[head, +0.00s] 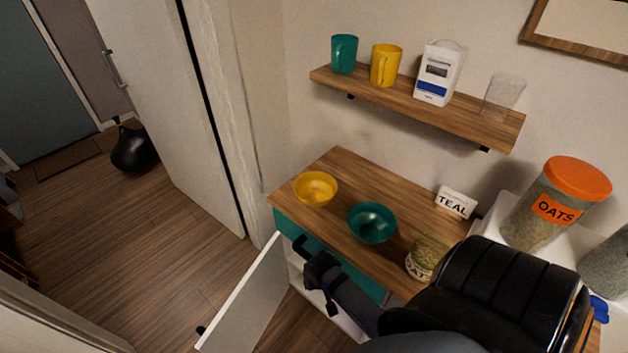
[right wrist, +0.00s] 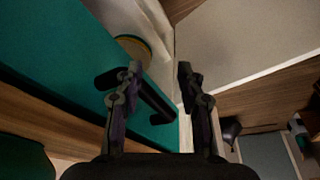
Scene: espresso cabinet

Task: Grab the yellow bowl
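The yellow bowl (head: 315,188) stands upright on the left end of the wooden cabinet top (head: 345,163) in the head view. A teal bowl (head: 371,222) stands to its right. My right gripper (head: 312,262) is in front of the cabinet, below the top and lower than the yellow bowl. In the right wrist view the right gripper (right wrist: 158,72) has its fingers apart with nothing held. A black handle (right wrist: 153,100) on the teal drawer front (right wrist: 60,55) shows behind and between the fingers. My left gripper is out of view.
A white cabinet door (head: 245,300) stands open to the left. A round tan-rimmed thing (right wrist: 133,46), unclear, shows near the cabinet opening. A jar (head: 425,257) and TEAL sign (head: 456,201) stand on the top. The shelf (head: 420,103) above holds cups.

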